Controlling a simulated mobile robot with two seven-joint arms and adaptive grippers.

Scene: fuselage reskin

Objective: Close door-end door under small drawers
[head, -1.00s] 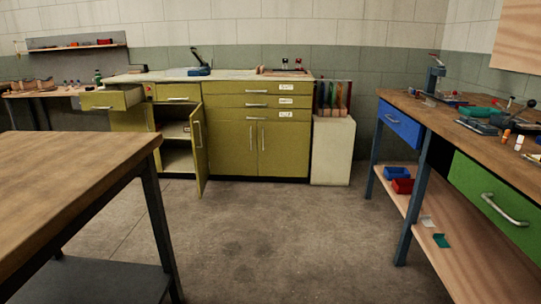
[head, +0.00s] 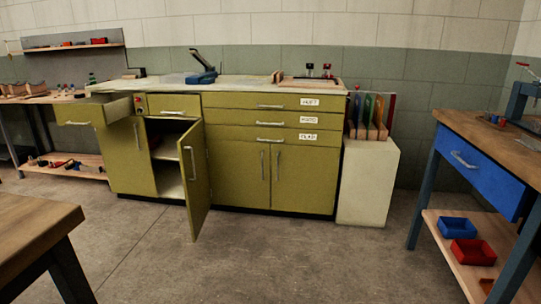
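The olive-green cabinet (head: 235,160) stands against the back wall. Its door (head: 197,180), on the left half under the small drawers, stands open and swings out toward me, hinged on its right side. The door's handle (head: 190,163) faces left, and dark shelf space (head: 167,160) shows behind it. Of the small drawers above, the left one (head: 84,111) is pulled out and the one beside it (head: 174,105) is shut. Neither of my grippers is in view.
A wooden table (head: 35,225) fills the lower left. A workbench (head: 475,150) with a blue drawer (head: 466,160) and a lower shelf with bins stands at the right. A pale block (head: 366,182) stands beside the cabinet. The floor (head: 270,255) before the cabinet is clear.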

